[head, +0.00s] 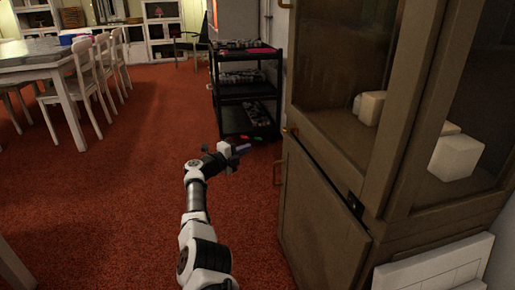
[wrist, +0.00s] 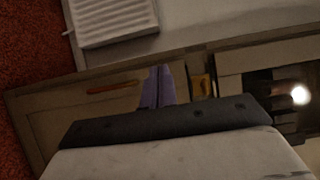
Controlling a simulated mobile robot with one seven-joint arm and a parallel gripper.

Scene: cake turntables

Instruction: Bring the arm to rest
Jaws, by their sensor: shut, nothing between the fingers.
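My arm reaches forward over the red carpet in the head view, above the floor and left of the brown cabinet (head: 325,215). My gripper (head: 243,149) is at its far end, pointing right towards the cabinet. In the wrist view the bluish fingers (wrist: 157,86) are together with nothing between them. Behind them is the cabinet's wooden front, with a brown bar handle (wrist: 112,87) to their left. I cannot tell the exact gap between fingers and cabinet.
The cabinet has glass upper doors with white blocks (head: 456,158) behind them. A black shelf rack (head: 247,91) stands beyond my gripper. A white radiator (head: 435,274) is at the lower right. A table (head: 40,60) with white chairs (head: 68,105) stands at the left. The carpet (head: 110,190) between is clear.

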